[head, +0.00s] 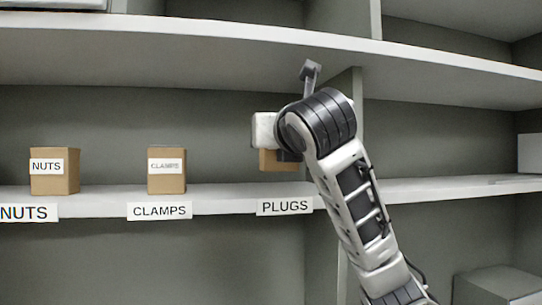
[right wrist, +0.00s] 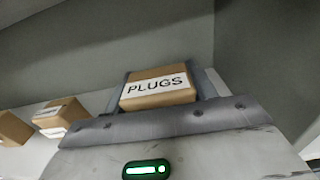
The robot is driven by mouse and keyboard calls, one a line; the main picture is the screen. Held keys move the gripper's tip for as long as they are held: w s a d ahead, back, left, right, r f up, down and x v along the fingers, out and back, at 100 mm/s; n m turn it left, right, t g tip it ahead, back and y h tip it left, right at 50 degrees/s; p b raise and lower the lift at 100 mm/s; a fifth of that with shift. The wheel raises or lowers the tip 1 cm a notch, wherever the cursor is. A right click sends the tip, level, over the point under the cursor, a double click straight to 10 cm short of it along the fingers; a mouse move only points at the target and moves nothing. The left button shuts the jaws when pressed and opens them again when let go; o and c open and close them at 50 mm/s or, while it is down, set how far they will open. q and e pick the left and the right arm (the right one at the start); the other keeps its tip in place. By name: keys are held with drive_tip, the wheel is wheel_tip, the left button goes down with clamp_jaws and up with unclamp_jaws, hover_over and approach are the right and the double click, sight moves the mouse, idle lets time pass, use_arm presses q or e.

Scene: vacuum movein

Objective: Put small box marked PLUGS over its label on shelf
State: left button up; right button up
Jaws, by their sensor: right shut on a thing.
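The small brown box marked PLUGS (right wrist: 158,88) is held in my right gripper (right wrist: 160,84), its white label facing the right wrist camera. In the head view the box (head: 278,161) shows only in part, behind my right wrist, above the shelf's PLUGS label (head: 285,206). My right gripper's fingers are hidden by the wrist in the head view. My left gripper is not in view.
On the same shelf (head: 225,196), a NUTS box (head: 55,171) and a CLAMPS box (head: 166,171) stand above their labels to the left. A vertical divider (head: 356,110) is just right of my wrist. Another shelf board (head: 200,33) runs overhead.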

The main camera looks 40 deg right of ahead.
drive_tip(key=w, duration=0.1)
drive_tip(key=w+d+f, duration=0.1)
drive_tip(key=w+f, duration=0.1)
drive_tip(key=shift+w+d+f+p, duration=0.25)
drive_tip(key=shift+w+d+p, duration=0.05)
drive_tip(key=shift+w+d, duration=0.1)
drive_tip(key=shift+s+f, duration=0.1)
drive_tip(key=shift+f, duration=0.4)
drive_tip(key=shift+f, duration=0.1)
drive_tip(key=o, duration=1.2)
